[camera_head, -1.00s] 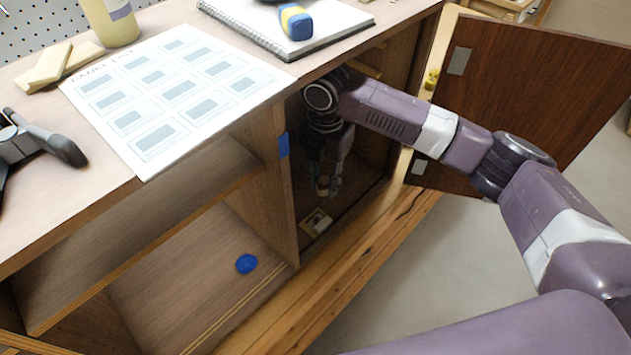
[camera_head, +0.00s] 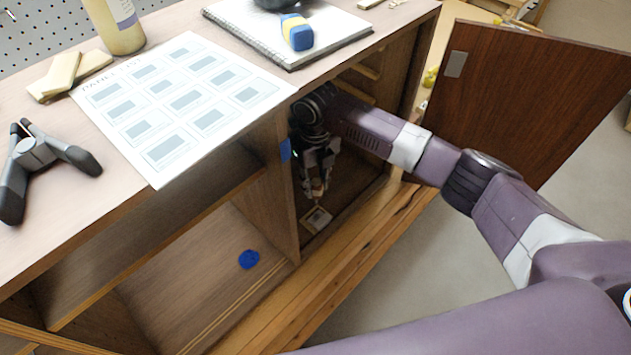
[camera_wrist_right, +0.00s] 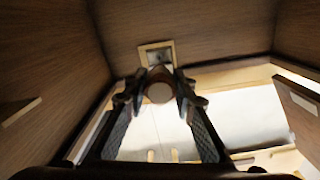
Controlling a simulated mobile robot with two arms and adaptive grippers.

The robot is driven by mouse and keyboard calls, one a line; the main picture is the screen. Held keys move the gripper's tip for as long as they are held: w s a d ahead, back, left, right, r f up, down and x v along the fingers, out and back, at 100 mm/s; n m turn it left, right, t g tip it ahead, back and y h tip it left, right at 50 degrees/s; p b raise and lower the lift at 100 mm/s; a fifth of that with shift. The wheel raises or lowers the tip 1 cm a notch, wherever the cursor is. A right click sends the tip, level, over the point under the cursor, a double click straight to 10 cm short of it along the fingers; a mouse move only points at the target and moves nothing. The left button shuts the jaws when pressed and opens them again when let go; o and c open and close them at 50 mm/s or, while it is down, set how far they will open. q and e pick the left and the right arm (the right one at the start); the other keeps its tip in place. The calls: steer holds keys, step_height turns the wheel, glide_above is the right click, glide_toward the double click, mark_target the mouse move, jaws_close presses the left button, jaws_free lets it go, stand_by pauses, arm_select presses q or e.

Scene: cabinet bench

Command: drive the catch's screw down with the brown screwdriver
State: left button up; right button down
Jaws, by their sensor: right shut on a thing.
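My right gripper (camera_head: 316,184) reaches into the open right-hand cabinet bay and points down. It is shut on the brown screwdriver (camera_head: 318,187), whose round brown handle end (camera_wrist_right: 159,92) shows between the fingers in the right wrist view. The catch (camera_head: 317,219) is a small pale plate with a grey centre on the bay floor, just below the gripper. In the wrist view the catch (camera_wrist_right: 155,55) lies beyond the handle. The handle hides the screwdriver's tip, and the screw is too small to make out. My left gripper is not in view.
The bay's side wall (camera_head: 282,190) stands close to the gripper's left. The brown door (camera_head: 540,100) is swung open at right. A spring clamp (camera_head: 40,155), a printed sheet (camera_head: 185,100) and a notebook (camera_head: 340,40) lie on the bench top.

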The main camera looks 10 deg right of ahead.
mark_target(315, 198)
steer(key=shift+f+b, duration=2.1)
steer(key=shift+f, duration=0.15)
steer(key=shift+f+b, duration=0.35)
steer(key=shift+f, duration=0.5)
steer(key=shift+p, duration=0.45)
steer(key=shift+f, duration=0.45)
